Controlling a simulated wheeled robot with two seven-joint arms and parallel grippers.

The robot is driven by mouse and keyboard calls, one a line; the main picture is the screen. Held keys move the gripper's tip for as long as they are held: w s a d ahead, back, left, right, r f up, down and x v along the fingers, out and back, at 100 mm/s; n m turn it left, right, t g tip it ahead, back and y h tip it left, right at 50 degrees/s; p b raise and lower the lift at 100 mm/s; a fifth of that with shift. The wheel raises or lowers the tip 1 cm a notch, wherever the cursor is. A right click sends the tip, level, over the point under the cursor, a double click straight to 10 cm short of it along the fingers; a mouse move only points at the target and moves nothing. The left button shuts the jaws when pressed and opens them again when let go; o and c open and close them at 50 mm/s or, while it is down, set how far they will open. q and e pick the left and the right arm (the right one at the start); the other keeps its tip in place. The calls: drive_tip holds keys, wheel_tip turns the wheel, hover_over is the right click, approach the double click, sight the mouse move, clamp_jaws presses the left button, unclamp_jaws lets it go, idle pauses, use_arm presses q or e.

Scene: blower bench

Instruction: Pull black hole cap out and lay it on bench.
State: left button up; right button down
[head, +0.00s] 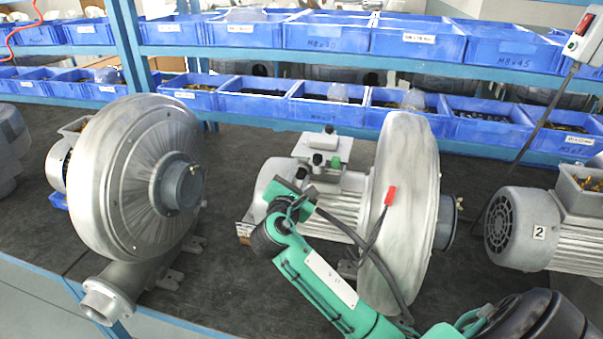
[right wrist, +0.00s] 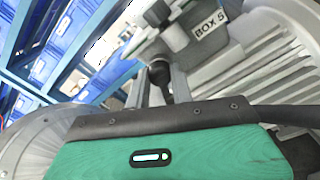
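The middle blower (head: 405,200) carries a grey terminal box (head: 325,148) with black caps on it, one on top (head: 330,128) and others on its near side (head: 317,160). My right gripper (head: 298,186), on the green arm, is at the near left side of this box. In the right wrist view its two fingers (right wrist: 162,85) are apart, with a black cap (right wrist: 159,72) between their tips. I cannot tell whether the fingers touch the cap. Another black cap (right wrist: 157,13) sits higher, by the "BOX 5" label (right wrist: 209,22). My left gripper is not in view.
A large blower (head: 130,180) stands at the left, and a motor marked 2 (head: 525,230) at the right. Blue bins (head: 255,103) fill the shelves behind. Dark bench top (head: 225,280) is free between the left and middle blowers. A black cable runs by my right gripper.

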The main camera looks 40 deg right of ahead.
drive_tip(key=shift+p+v, duration=0.6)
drive_tip(key=shift+v, duration=0.2)
idle(0.4)
drive_tip(key=shift+s+a, duration=0.1)
drive_tip(key=shift+a, duration=0.05)
drive_tip(key=shift+p+v, duration=0.85)
drive_tip(key=shift+v, duration=0.5)
drive_tip(key=s+a+f+n+t+y+b, duration=0.4)
drive_tip(key=s+a+f+n+t+y, duration=0.2)
drive_tip(key=s+a+f+n+y, duration=0.4)
wheel_tip(320, 180, down, 4)
drive_tip(key=s+a+y, duration=0.1)
drive_tip(key=a+y, duration=0.2)
drive_tip(key=shift+s+y+b, duration=0.25)
drive_tip(key=shift+y+b, duration=0.05)
drive_tip(key=shift+b, duration=0.05)
drive_tip(key=shift+d+f, duration=0.1)
